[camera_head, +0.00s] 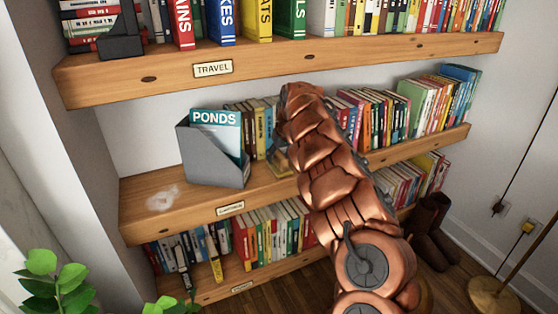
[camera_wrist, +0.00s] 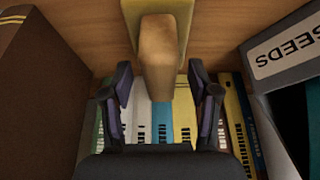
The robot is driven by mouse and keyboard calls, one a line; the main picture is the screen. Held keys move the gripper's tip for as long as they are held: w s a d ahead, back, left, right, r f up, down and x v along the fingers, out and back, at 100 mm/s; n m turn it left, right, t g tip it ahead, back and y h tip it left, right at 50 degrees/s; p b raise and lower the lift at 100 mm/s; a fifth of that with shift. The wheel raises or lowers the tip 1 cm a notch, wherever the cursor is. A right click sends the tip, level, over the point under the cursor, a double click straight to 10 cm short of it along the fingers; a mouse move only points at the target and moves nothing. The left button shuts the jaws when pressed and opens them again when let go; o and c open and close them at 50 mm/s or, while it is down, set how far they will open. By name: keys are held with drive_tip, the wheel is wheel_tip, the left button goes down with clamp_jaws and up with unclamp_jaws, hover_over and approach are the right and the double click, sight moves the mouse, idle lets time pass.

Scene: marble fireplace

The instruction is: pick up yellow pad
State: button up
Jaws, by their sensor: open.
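In the wrist view, a pale yellow slab, likely the yellow pad (camera_wrist: 187,22), shows at the top centre. A tan, wood-like block (camera_wrist: 158,55) overlaps it and reaches down between my fingers. I cannot tell if the two are joined. My gripper (camera_wrist: 162,97) is open, one finger on each side of the block's lower end, with gaps on both sides. In the head view, my copper arm reaches to the middle shelf. A small yellowish patch (camera_head: 282,163) shows beside its end. My arm hides most of the gripper and that spot.
On the middle shelf (camera_head: 150,205), a grey file holder (camera_head: 217,171) with a PONDS book stands left of my arm. Book rows stand behind and to the right. In the wrist view, a brown upright object (camera_wrist: 40,90) and a grey SEEDS holder (camera_wrist: 275,80) flank my gripper.

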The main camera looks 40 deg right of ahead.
sight(278, 154)
drive_tip(key=shift+w+f, duration=0.1)
clamp_jaws()
idle(0.5)
drive_tip(key=shift+w+r, duration=0.1)
drive_tip(key=shift+r, duration=1.5)
drive_tip(key=shift+a+r, duration=0.1)
drive_tip(key=shift+r, duration=0.1)
drive_tip(key=shift+s+a+f, duration=0.1)
drive_tip(key=shift+s+a, duration=0.25)
drive_tip(key=shift+s, duration=0.3)
drive_tip(key=shift+s+a+r+b, duration=0.2)
drive_tip(key=shift+s+a+b, duration=0.1)
drive_tip(key=shift+s+a, duration=0.45)
drive_tip(key=shift+s+a+r+b, duration=0.2)
drive_tip(key=shift+s+a, duration=0.35)
drive_tip(key=shift+s, duration=0.4)
drive_tip(key=s+a, duration=0.6)
drive_tip(key=s, duration=0.2)
drive_tip(key=shift+r, duration=0.4)
